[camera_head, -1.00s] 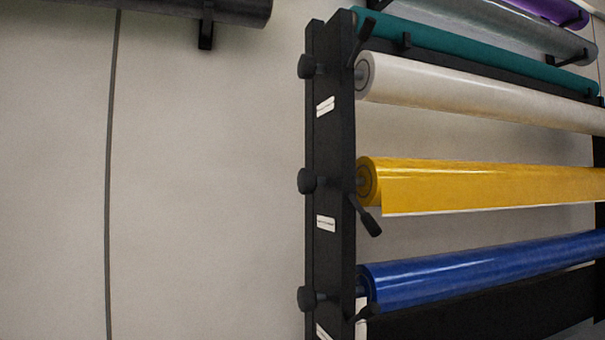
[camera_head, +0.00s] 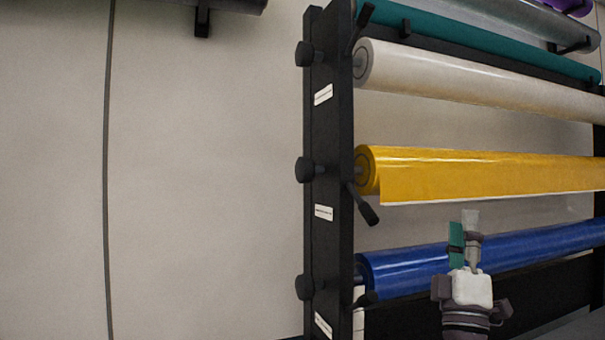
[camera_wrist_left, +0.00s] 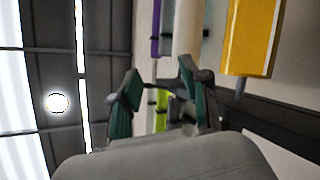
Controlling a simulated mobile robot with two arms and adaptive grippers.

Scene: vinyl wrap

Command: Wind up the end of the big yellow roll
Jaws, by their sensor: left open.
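The big yellow roll (camera_head: 480,175) lies across the rack in the head view. Its loose end hangs as a short flap with a pale lower edge (camera_head: 490,200). A black crank handle (camera_head: 363,206) angles down from its left end. The yellow roll also shows at upper right in the left wrist view (camera_wrist_left: 248,38). My left gripper (camera_head: 463,238) points upward in front of the blue roll, below the flap and apart from it in the picture. Its green-padded fingers are open and empty, also in the left wrist view (camera_wrist_left: 163,88). My right gripper is not in view.
The white roll (camera_head: 470,80) and teal roll (camera_head: 440,37) are above; the blue roll (camera_head: 410,270) is below. A black rack post (camera_head: 328,180) with knobs and handles stands at their left ends.

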